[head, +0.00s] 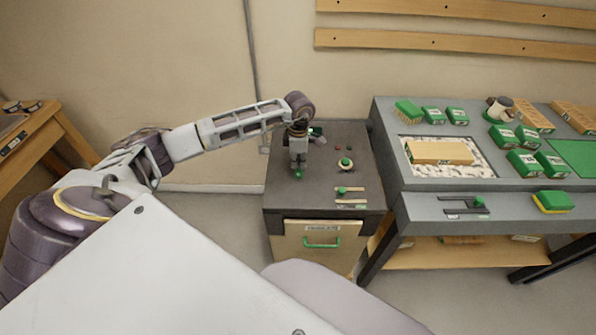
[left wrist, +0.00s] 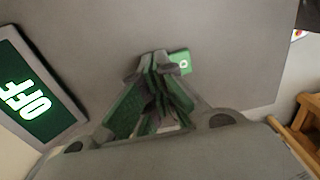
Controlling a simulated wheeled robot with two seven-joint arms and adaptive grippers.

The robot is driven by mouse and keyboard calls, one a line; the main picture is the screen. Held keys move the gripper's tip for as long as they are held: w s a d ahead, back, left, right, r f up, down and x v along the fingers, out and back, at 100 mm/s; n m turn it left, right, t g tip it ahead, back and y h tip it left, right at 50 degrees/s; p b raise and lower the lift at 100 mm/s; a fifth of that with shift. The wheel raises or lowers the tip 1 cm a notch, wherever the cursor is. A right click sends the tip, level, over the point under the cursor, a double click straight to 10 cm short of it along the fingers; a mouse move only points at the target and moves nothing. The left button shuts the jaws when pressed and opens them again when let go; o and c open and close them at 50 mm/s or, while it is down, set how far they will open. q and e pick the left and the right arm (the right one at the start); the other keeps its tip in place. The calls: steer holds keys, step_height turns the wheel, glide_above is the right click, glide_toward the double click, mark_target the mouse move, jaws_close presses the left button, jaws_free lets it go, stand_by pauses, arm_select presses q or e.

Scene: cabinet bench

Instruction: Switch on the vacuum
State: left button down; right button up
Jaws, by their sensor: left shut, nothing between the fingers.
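A grey cabinet (head: 282,197) stands left of the bench. My left gripper (head: 298,174) points down at the left part of its dark top, shut and empty. In the left wrist view, the closed green-padded fingers (left wrist: 156,95) are beside a small green piece with a white ring mark (left wrist: 184,62), partly hidden behind them. I cannot tell whether they touch. A dark green plate reading OFF (left wrist: 38,100) is large at the left of that view. No part is clearly labelled as the vacuum. My right gripper is not in view.
The bench (head: 384,155) at right carries a wooden block (head: 440,152), green boxes and another slider (head: 479,202).

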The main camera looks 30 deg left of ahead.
arm_select(q)
steer(key=shift+f, duration=0.25)
steer(key=shift+r, duration=0.1)
stand_by(0.3)
steer(key=shift+r+p, duration=1.75)
steer(key=shift+r, duration=1.7)
steer(key=shift+d, duration=0.1)
